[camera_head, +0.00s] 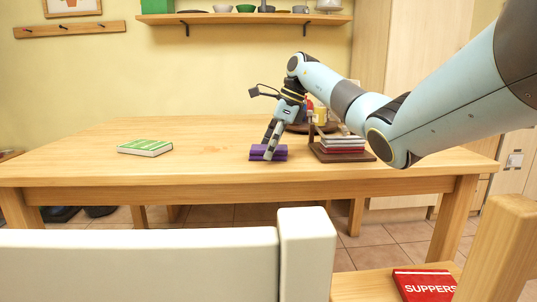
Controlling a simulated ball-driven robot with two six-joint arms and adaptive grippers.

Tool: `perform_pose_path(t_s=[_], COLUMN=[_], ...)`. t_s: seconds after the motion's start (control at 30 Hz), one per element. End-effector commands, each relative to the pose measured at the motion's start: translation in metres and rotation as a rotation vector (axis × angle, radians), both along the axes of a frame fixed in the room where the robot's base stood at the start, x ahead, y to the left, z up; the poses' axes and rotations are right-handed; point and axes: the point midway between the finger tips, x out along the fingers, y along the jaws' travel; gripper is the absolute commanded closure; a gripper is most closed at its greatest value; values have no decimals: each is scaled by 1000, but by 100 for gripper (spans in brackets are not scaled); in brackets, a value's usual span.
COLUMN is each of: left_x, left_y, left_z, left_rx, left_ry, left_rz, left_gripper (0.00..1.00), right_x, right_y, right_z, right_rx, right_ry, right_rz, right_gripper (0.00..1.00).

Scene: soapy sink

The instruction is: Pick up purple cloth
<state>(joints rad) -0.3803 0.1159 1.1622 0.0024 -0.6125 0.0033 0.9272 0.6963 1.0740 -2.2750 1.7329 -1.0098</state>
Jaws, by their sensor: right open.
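My right arm comes in from the right above the table. My left gripper is not in view.
A green book (146,148) lies on the table at the left. Stacked books on a dark wooden stand (345,156) are close to the right of the cloth. A chair back (150,265) is in front, and a red book (425,285) lies lower right.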

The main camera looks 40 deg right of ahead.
Motion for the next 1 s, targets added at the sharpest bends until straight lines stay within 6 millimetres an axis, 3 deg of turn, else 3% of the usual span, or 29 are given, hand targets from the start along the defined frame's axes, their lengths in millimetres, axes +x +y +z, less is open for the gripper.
perform_pose_path(t_s=[0.4, 0.8, 1.0], left_x=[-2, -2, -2], left_y=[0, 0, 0], left_z=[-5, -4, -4], left_rx=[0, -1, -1], left_ry=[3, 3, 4], left_rz=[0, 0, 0], left_gripper=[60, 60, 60], right_x=[0, -1, -1], right_y=[0, 1, 1], right_z=[-5, -6, -7], right_rx=[-1, 3, 4], right_ry=[1, 4, 7], right_rz=[0, 1, 1], right_gripper=[15, 68, 70])
